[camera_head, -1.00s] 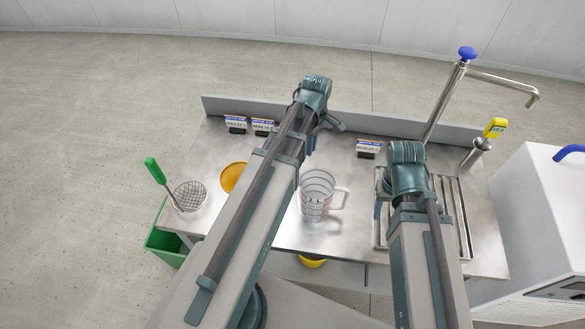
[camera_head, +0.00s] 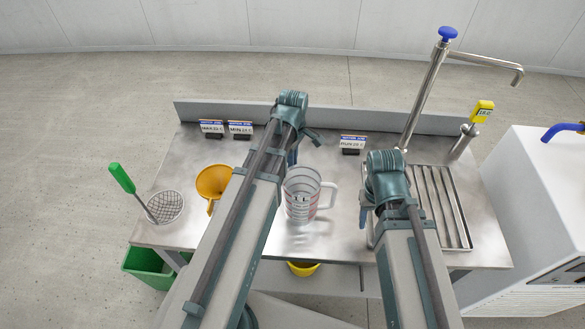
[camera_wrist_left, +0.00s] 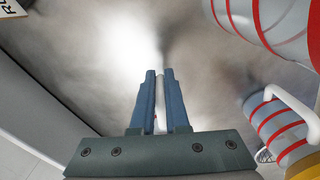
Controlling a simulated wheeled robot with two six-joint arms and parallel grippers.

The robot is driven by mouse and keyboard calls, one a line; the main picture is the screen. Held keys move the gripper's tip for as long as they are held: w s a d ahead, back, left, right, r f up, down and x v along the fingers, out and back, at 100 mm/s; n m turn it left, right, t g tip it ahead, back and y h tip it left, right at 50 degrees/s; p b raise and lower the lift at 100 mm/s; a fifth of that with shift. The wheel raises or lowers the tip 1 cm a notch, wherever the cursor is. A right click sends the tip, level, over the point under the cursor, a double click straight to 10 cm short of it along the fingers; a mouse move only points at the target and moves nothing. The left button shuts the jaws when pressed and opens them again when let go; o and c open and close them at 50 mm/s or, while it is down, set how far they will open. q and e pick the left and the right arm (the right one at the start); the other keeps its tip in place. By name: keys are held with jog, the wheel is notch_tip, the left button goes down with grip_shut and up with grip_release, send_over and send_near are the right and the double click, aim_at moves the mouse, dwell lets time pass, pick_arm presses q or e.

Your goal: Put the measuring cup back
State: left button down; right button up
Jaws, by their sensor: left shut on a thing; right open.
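The clear measuring cup (camera_head: 301,203) with red rings and a pale handle on its right shows upright over the steel table in the head view. It looms close at the upper right of the left wrist view (camera_wrist_left: 265,18). My right gripper (camera_head: 366,212) is open, right of the cup.
A yellow funnel (camera_head: 212,182) and a green-handled strainer (camera_head: 164,207) lie left on the table. Small signs (camera_head: 240,129) stand along the back. A slatted drain tray (camera_head: 441,205) and a steel tap (camera_head: 422,95) are right. A green bin (camera_head: 150,266) stands below left.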

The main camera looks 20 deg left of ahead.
pick_arm(q)
jog(key=shift+f+b, duration=0.6)
jog(key=shift+f, duration=0.55)
pick_arm(e)
jog(key=shift+f, duration=1.1)
jog(key=shift+f, duration=0.1)
pick_arm(q)
jog(key=shift+f, duration=0.25)
pick_arm(e)
jog(key=shift+f, duration=0.15)
pick_arm(q)
jog(key=c, duration=0.9)
grip_release()
jog(key=shift+r, duration=0.15)
jog(key=shift+r, duration=0.15)
pick_arm(e)
jog(key=shift+r, duration=0.25)
pick_arm(q)
notch_tip(320, 180, up, 12)
jog(key=p, duration=1.2)
pick_arm(e)
notch_tip(320, 180, up, 12)
pick_arm(q)
jog(key=shift+s, duration=0.1)
pick_arm(e)
jog(key=shift+s, duration=0.1)
